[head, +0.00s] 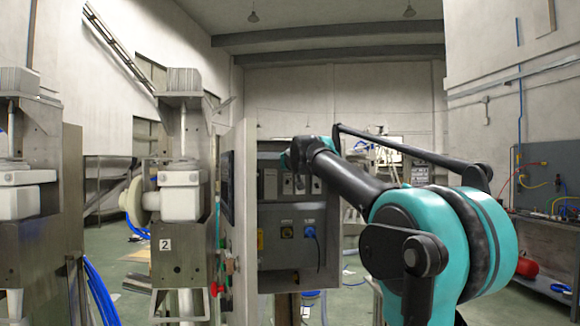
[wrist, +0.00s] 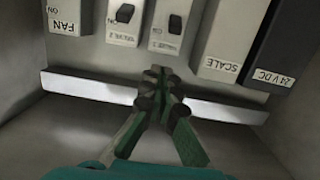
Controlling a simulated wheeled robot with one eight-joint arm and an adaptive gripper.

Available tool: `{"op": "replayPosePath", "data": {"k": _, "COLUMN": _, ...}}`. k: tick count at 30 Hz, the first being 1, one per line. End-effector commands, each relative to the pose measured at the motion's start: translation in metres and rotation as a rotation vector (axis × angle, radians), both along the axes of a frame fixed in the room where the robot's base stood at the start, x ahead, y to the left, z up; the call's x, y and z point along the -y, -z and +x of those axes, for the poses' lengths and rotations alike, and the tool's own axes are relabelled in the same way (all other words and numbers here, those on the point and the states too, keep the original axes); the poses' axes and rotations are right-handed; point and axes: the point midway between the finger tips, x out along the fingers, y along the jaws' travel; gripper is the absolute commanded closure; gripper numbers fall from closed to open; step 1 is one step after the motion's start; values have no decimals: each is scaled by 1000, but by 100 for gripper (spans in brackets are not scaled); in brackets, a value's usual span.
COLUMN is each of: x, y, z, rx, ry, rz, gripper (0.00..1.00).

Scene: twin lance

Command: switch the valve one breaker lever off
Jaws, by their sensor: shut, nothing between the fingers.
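The valve one breaker (wrist: 168,44) is in the upper middle of the wrist view, its label upside down. Its small dark lever (wrist: 175,24) shows near the printed ON mark; I cannot tell for sure which way it is set. My gripper (wrist: 155,74) is shut and empty. Its fingertips are just below the breaker's labelled end in the picture, apart from the lever. In the head view my arm reaches into the open electrical cabinet (head: 292,247), and the fingers cannot be made out there.
The valve two breaker (wrist: 121,41), with a similar dark lever, is left of valve one. The FAN unit (wrist: 67,17) is further left. SCALE (wrist: 222,69) and 24 V DC (wrist: 270,76) modules are on the right. A pale rail (wrist: 90,88) runs below them.

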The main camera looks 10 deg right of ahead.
Motion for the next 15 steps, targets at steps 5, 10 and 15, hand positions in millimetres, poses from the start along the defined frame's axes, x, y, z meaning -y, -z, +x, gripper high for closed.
{"op": "replayPosePath", "data": {"k": 5, "x": 0, "y": 19, "z": -6, "rx": 0, "ry": 0, "rz": 0, "gripper": 100}}
{"op": "replayPosePath", "data": {"k": 10, "x": 0, "y": 32, "z": -12, "rx": 0, "ry": 0, "rz": 0, "gripper": 100}}
{"op": "replayPosePath", "data": {"k": 15, "x": 0, "y": 37, "z": -14, "rx": 0, "ry": 0, "rz": 0, "gripper": 100}}
